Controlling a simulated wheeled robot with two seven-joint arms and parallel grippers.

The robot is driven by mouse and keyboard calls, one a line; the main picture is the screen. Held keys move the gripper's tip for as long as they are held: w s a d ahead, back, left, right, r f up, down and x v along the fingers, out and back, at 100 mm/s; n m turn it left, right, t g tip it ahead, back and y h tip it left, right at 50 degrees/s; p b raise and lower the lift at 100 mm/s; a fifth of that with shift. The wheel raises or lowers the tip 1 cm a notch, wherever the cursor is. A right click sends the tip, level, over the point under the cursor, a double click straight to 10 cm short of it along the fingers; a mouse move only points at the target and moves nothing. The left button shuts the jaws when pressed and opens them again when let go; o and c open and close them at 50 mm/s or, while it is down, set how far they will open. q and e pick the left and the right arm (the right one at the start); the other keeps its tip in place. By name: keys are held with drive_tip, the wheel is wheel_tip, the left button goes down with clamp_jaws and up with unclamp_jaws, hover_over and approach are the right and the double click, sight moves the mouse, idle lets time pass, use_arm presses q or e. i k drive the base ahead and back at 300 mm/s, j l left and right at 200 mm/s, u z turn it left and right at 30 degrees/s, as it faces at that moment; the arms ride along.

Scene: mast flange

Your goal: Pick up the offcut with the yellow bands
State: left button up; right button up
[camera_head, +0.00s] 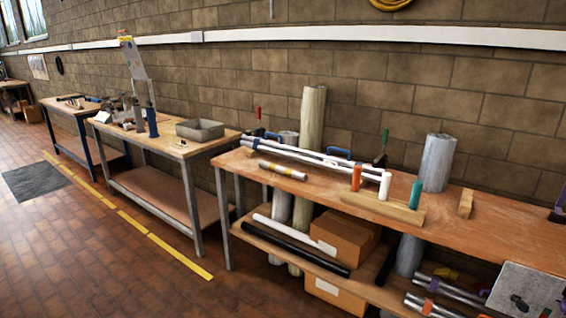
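The offcut with yellow bands (283,171) is a short, pale grey tube. It lies on the top of the nearer wooden workbench (475,228), close to its front left edge. It lies in front of the long white tubes and apart from them, with nothing on top of it. Neither of my grippers is in view.
Behind the offcut lie long white tubes (310,154) with blue clamps. To its right stand orange (356,178), white (385,186) and green (416,194) cylinders near a wooden block (380,206). The lower shelf holds cardboard boxes (345,235) and tubes. Floor at front left is clear.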

sight(291, 173)
drive_tip(key=i+u, duration=0.1)
drive_tip(key=i, duration=0.4)
drive_tip(key=i+l+u, duration=0.15)
drive_tip(key=i, duration=0.3)
drive_tip(key=i+l+u, duration=0.1)
drive_tip(key=i, duration=0.4)
drive_tip(key=i+l+u, duration=0.1)
drive_tip(key=i, duration=0.35)
drive_tip(key=i+l+u, duration=0.3)
drive_tip(key=i, duration=0.2)
drive_tip(key=i+l+u, duration=0.3)
drive_tip(key=i+l, duration=0.05)
drive_tip(key=i, duration=0.1)
